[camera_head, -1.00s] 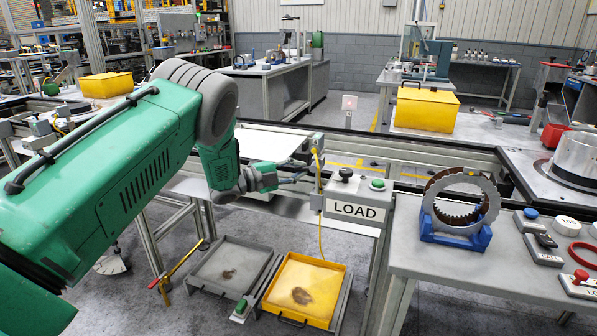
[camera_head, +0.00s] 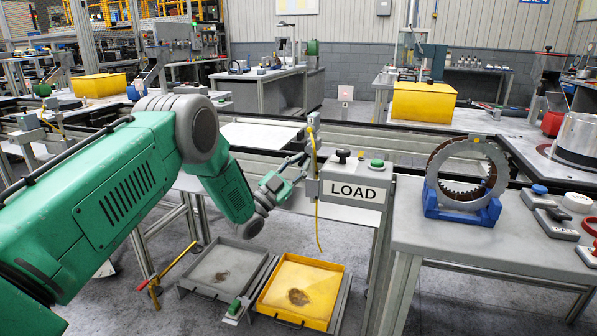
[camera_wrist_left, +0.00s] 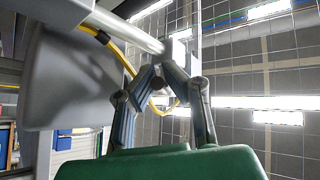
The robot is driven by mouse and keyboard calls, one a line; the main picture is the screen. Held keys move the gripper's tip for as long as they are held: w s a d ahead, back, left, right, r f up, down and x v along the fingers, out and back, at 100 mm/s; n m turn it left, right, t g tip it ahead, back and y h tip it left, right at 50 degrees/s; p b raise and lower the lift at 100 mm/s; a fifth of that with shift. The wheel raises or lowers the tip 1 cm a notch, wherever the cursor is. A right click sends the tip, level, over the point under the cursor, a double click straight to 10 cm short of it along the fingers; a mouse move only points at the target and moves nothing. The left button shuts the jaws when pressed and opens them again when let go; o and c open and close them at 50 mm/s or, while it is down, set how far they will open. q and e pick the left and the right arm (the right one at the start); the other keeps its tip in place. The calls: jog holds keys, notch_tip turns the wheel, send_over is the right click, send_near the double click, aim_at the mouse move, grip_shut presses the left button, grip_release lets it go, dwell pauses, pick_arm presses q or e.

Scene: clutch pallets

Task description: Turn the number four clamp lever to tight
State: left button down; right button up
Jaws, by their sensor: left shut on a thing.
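My left gripper (camera_head: 300,164) reaches up from below to the slim post (camera_head: 313,150) left of the grey LOAD box (camera_head: 355,190). The left wrist view shows its two fingers (camera_wrist_left: 160,78) drawn together at the end of a pale rod (camera_wrist_left: 125,28). They are shut on a small part there, with a brown round piece between them; I cannot tell exactly what it is. I cannot read a number four on any lever. Grey clamp-like blocks (camera_head: 555,222) stand on the right bench. My right gripper is not in view.
A yellow cable (camera_head: 318,215) hangs beside the post. The LOAD box carries a black knob (camera_head: 342,156) and a green button (camera_head: 377,163). A toothed ring (camera_head: 467,170) stands in a blue cradle (camera_head: 460,212) at right. A yellow tray (camera_head: 300,290) lies below.

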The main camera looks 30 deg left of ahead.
pick_arm(q)
jog(key=n+t+y+b, duration=0.1)
jog(key=n, duration=0.1)
jog(key=d+n+y, duration=0.1)
jog(key=n, duration=0.1)
jog(key=f+n+t+y+b, duration=0.1)
jog(key=shift+w+d+n+t+y+b, duration=0.1)
jog(key=shift+d+n+t+y+b, duration=0.1)
jog(key=shift+n+t+y+b, duration=0.15)
jog(key=shift+d+r+n+t+y+b, duration=0.1)
jog(key=shift+n+t+y+b, duration=0.15)
jog(key=shift+n+y, duration=0.55)
jog(key=shift+d+n+t+y+b, duration=0.1)
jog(key=shift+d+n+y+b, duration=0.1)
jog(key=shift+n+y, duration=0.6)
jog(key=shift+d+r+n+t+y+b, duration=0.1)
jog(key=shift+n+t+y+b, duration=0.15)
jog(key=shift+n+y, duration=0.55)
jog(key=shift+w+n+y, duration=0.1)
jog(key=shift+n+y, duration=0.25)
jog(key=shift+n, duration=0.2)
jog(key=shift+a, duration=0.1)
jog(key=c, duration=1.6)
grip_release()
jog(key=shift+r, duration=0.1)
